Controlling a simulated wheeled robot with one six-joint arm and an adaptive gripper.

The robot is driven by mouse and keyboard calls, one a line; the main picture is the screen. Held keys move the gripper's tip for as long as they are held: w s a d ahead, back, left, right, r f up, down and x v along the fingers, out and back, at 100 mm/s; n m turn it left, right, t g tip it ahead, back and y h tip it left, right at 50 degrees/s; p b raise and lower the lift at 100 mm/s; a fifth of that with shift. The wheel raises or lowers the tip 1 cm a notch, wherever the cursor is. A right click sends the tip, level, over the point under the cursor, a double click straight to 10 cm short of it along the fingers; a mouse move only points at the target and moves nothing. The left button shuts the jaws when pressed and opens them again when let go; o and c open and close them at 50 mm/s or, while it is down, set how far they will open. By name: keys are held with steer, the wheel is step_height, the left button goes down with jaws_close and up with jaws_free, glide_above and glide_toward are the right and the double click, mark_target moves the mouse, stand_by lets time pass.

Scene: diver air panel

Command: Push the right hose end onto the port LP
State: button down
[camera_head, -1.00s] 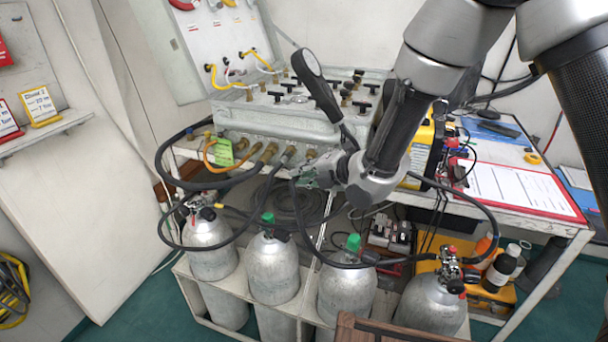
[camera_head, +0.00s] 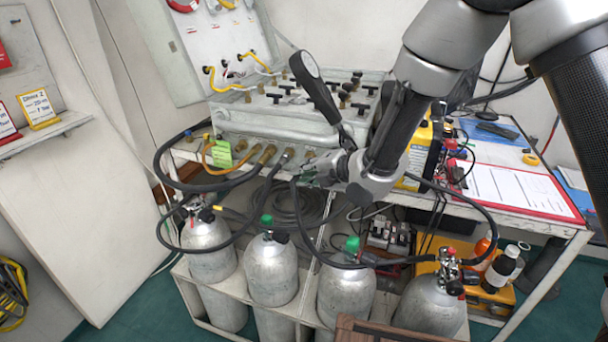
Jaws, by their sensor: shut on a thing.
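My gripper (camera_head: 312,176) is in front of the lower right of the air panel (camera_head: 262,126), close to its row of brass ports. It is shut on a black hose end that is mostly hidden by the fingers. The black hose (camera_head: 306,232) hangs from the gripper and loops right toward the cylinder at the far right. A brass port (camera_head: 310,154) shows just above and behind the gripper. I cannot read any port label, nor tell whether the hose end touches a port. Another black hose end (camera_head: 287,156) sits at a port just left of the gripper.
Grey cylinders (camera_head: 273,268) stand in a rack below, two with green caps. A green tag (camera_head: 222,154) hangs near the left ports. A coiled hose lies under the panel.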

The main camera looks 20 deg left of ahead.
steer(key=shift+w+r, duration=0.1)
steer(key=shift+w, duration=0.6)
stand_by(0.3)
steer(key=c, duration=1.3)
jaws_free()
steer(key=shift+d, duration=0.1)
steer(key=shift+o, duration=0.2)
